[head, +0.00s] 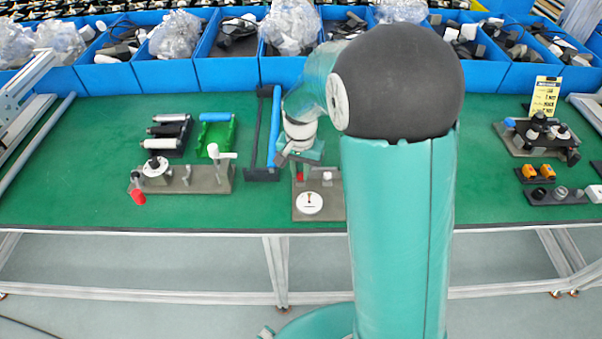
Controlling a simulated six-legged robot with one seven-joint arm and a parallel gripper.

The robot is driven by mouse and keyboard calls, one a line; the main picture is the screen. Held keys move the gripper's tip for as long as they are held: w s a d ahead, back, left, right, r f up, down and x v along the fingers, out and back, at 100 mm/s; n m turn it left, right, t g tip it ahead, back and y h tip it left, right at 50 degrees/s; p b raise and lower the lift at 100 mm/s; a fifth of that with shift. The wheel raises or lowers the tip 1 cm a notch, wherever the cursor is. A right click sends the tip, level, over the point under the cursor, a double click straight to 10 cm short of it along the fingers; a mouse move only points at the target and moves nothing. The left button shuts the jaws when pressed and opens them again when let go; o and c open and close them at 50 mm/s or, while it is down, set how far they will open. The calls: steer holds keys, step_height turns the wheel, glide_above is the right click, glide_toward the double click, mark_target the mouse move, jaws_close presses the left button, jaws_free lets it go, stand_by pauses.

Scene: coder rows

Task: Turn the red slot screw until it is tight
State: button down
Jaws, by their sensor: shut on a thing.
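A small red piece (300,177), which looks like the red slot screw, shows on the grey plate (330,212) at the middle of the green table. My gripper (299,166) points down over the back of this plate and is shut on the red piece. The fingertips are small and partly dark, and the screw's slot and its depth in the plate cannot be made out. A white round dial (309,203) with a small mark lies in front of the red piece. A pale post (327,178) stands to its right. My arm hides the plate's right end.
A grey fixture with a white wheel (155,167) and red handle (137,190) stands left. Blue bins (229,70) line the back. Fixtures (540,135) and a yellow sign (545,96) stand right. Green table (70,205) is clear front left.

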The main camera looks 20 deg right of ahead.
steer(key=m, duration=0.6)
steer(key=shift+m, duration=0.3)
steer(key=shift+m, duration=0.7)
steer(key=m, duration=0.8)
steer(key=shift+f+m, duration=0.1)
steer(key=shift+m, duration=0.3)
steer(key=c, duration=1.4)
jaws_free()
steer(key=shift+c, duration=0.2)
